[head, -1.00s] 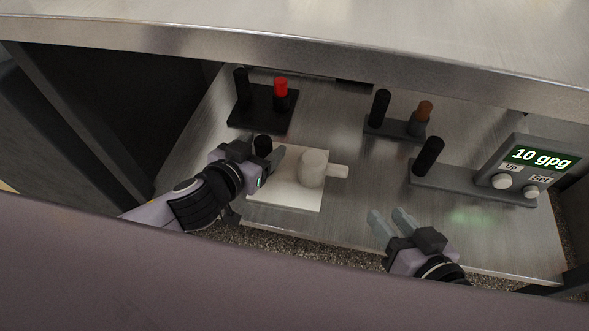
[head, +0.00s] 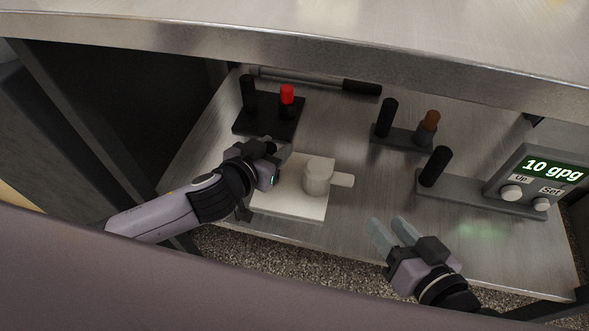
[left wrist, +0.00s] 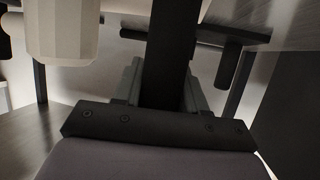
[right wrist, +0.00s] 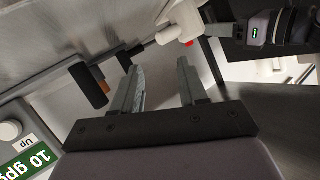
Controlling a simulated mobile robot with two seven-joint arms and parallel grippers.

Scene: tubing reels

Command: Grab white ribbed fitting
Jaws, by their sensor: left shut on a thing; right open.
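The white ribbed fitting (head: 318,176) is a short upright cylinder with a side spout pointing right. It stands on a white base plate (head: 285,205) in the head view. In the left wrist view the ribbed fitting (left wrist: 62,30) shows at the upper left, beside the fingers and not between them. My left gripper (head: 279,154) is at the plate's back left, left of the fitting. It is shut on a black post (left wrist: 173,50), which the gripper hides in the head view. My right gripper (head: 388,232) is open and empty, to the right of the plate's front.
A black base holds a black post and a red fitting (head: 287,95) behind. Grey bases at right hold a brown fitting (head: 430,121) and black posts. A display unit (head: 540,178) reads 10 gpg. A metal shelf (head: 300,55) overhangs the back. Floor between right gripper and plate is clear.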

